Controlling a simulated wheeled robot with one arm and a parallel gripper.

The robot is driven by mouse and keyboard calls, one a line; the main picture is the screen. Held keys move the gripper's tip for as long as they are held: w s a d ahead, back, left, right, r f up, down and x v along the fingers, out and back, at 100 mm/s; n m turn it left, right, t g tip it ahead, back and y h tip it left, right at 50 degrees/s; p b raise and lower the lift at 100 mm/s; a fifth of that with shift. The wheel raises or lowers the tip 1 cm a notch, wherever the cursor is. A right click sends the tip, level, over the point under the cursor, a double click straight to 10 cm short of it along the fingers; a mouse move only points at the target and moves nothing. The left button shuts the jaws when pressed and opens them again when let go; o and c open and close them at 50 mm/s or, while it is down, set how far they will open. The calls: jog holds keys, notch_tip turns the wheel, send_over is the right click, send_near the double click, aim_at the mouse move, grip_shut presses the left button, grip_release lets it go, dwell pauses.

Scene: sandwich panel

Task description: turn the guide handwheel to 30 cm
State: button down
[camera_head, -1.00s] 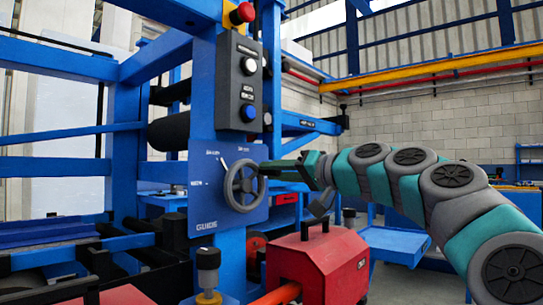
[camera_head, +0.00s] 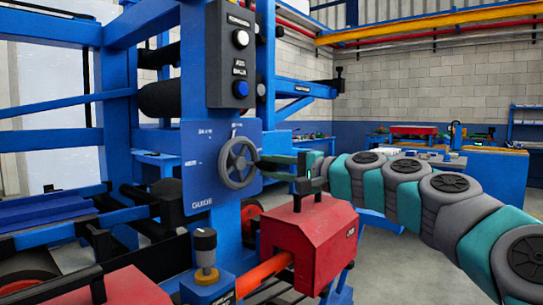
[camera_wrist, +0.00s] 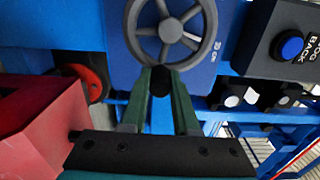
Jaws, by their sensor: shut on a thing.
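The grey spoked guide handwheel (camera_head: 238,165) is mounted on a blue panel (camera_head: 198,170) lettered GUIDE. The panel has small white scale marks, too small to read in the head view. My gripper (camera_head: 264,164) is at the right side of the wheel, about level with its hub. In the wrist view, the green fingers of my gripper (camera_wrist: 160,82) are closed around the wheel's dark handle (camera_wrist: 161,84), at the rim of the handwheel (camera_wrist: 171,31). A white mark ending in "cm" (camera_wrist: 211,52) shows beside the wheel. The wheel's pointer cannot be made out.
A black button box (camera_head: 234,65) with a blue button stands above the wheel. A red housing (camera_head: 312,240) stands below my arm, and a black-topped knob (camera_head: 205,242) stands in front of the panel. Blue frame beams surround the panel. A workbench (camera_head: 484,175) is far right.

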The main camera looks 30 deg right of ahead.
jog(key=shift+f+m, duration=0.2)
jog(key=shift+m, duration=0.3)
jog(key=shift+f, duration=0.1)
jog(key=c, duration=0.7)
grip_release()
jog(key=shift+s, duration=0.15)
jog(key=v, duration=0.7)
jog(key=shift+s+d+b, duration=0.15)
jog(key=shift+s+b, duration=0.1)
jog(key=shift+b, duration=0.15)
